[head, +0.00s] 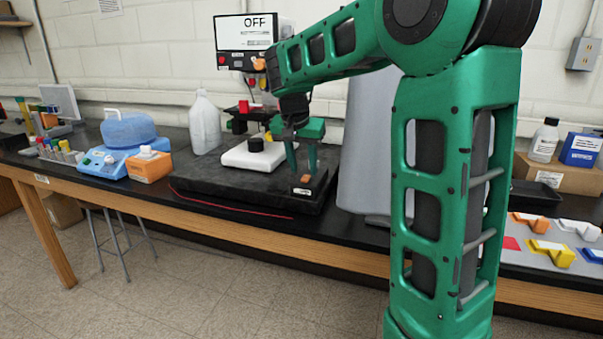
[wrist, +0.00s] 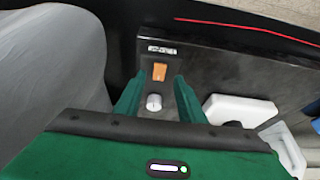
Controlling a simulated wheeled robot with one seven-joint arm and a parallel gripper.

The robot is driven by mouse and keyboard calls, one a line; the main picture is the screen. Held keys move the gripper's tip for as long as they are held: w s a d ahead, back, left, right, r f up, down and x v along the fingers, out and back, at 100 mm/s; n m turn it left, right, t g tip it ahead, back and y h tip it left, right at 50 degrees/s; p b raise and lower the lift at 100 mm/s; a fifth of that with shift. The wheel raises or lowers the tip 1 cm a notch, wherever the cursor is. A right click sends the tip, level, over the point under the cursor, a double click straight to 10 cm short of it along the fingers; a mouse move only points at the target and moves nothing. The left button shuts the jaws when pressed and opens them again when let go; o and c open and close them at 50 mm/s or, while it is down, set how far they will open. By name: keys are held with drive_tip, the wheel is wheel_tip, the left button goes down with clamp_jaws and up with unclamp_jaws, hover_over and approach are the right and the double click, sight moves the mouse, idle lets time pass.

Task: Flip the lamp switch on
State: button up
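A small orange-brown rocker (head: 306,179), which looks like the lamp switch, is set in the front right part of a black slab (head: 215,190). In the wrist view, the rocker (wrist: 159,72) lies between and just beyond my fingertips, with a small printed label (wrist: 162,50) beside it. A silvery round knob (wrist: 153,102) shows between the fingers, nearer my palm. My gripper (head: 302,170) points down over this corner, fingers apart and empty. It also shows in the wrist view (wrist: 156,86). Whether a fingertip touches the switch I cannot tell. A display (head: 255,32) reads OFF.
A white block (head: 255,154) with a black knob stands on the slab left of my gripper. A grey draped shape (head: 365,150) stands close on the right. A white jug (head: 205,125) is behind left. A red cord (head: 235,207) runs along the slab's front.

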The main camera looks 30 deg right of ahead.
sight(306, 179)
drive_tip(key=shift+x, duration=1.3)
drive_tip(key=shift+c, duration=0.2)
clamp_jaws()
drive_tip(key=shift+w+d+r+g+y, duration=0.1)
drive_tip(key=shift+w+d+g+y, duration=0.1)
drive_tip(key=shift+g+y, duration=0.3)
drive_tip(key=shift+w+d+r+g+y, duration=0.1)
drive_tip(key=shift+w+g+y, duration=0.1)
drive_tip(key=shift+g+y, duration=0.3)
drive_tip(key=shift+o, duration=0.2)
unclamp_jaws()
